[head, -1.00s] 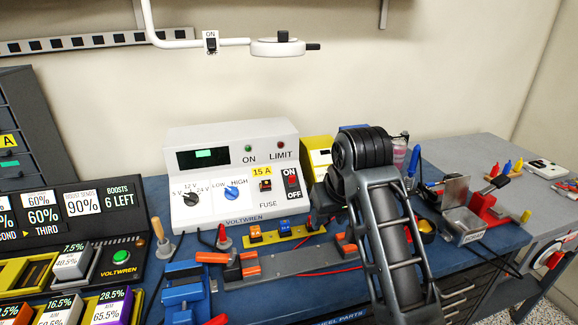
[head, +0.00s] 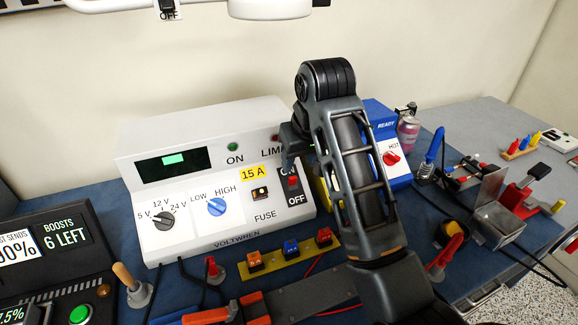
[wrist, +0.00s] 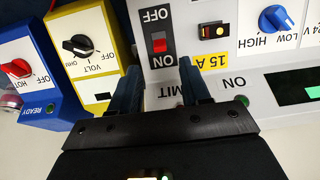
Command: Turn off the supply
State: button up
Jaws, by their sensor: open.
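The supply (head: 215,225) is a white box with a sloped front, marked VOLTWREN, on the blue bench. Its display (head: 173,160) shows a small green patch and its ON lamp (head: 232,146) looks green. The red rocker power switch (head: 293,181) sits at the right of its front between the ON and OFF labels. The switch also shows upside down in the wrist view (wrist: 158,45). My gripper (wrist: 160,75) is open and empty, its fingers to either side just below the switch in that picture. In the head view my gripper (head: 290,150) partly hides the ON and LIMIT labels.
A yellow meter (wrist: 82,50) and a blue box with a red knob (head: 391,158) stand right of the supply. A yellow strip of coloured switches (head: 290,254) lies in front. A white overhead fixture (head: 270,8) hangs above.

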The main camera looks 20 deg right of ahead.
aim_at(294, 178)
jog(key=shift+p+x, duration=0.4)
jog(key=shift+x, duration=3.15)
grip_shut()
